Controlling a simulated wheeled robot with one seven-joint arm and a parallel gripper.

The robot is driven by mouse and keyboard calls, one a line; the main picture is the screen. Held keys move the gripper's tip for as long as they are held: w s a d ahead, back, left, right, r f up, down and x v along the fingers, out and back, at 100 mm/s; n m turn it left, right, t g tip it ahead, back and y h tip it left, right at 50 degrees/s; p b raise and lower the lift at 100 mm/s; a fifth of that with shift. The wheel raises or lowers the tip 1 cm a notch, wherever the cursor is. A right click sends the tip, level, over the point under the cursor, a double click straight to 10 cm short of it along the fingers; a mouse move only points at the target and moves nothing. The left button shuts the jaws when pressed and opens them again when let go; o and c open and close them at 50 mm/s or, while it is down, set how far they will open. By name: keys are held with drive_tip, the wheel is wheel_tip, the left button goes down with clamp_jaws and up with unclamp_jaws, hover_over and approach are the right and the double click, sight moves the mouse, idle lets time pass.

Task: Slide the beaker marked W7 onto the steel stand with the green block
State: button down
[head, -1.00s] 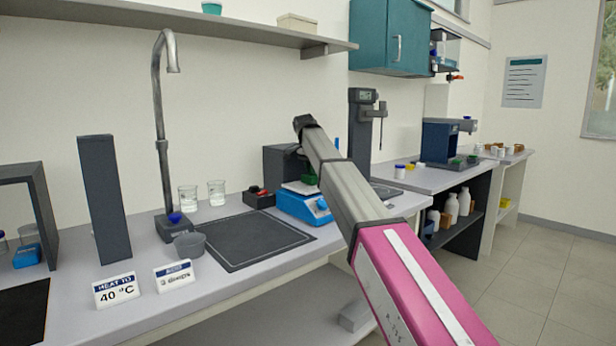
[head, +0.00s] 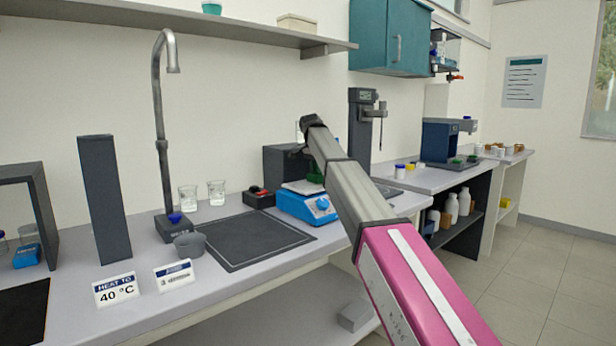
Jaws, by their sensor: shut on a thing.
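My arm reaches over the bench, and its far end hides most of my gripper (head: 309,165). The gripper is shut on the green block (head: 315,174), which shows only in part just above the pale top of a blue device (head: 308,206). Two clear glass beakers, the left one (head: 188,198) and the right one (head: 217,192), stand at the back of the bench near the tap. I cannot read W7 on either. A faint glassy shape (head: 299,132) shows left of my arm's end; I cannot tell what it is. I cannot make out the steel stand for certain.
A dark mat (head: 245,240) lies before the beakers, with a grey cup (head: 190,245) at its left. A tall tap (head: 162,140), a dark column (head: 104,200) and two small signs (head: 117,290) stand left. A dark box (head: 283,162) stands behind the blue device.

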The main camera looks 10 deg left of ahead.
sight(313, 175)
drive_tip(key=shift+s+a, duration=0.1)
drive_tip(key=shift+s+a, duration=1.05)
drive_tip(key=shift+s, duration=0.2)
drive_tip(key=shift+r, duration=0.1)
wheel_tip(313, 175, up, 11)
idle(0.7)
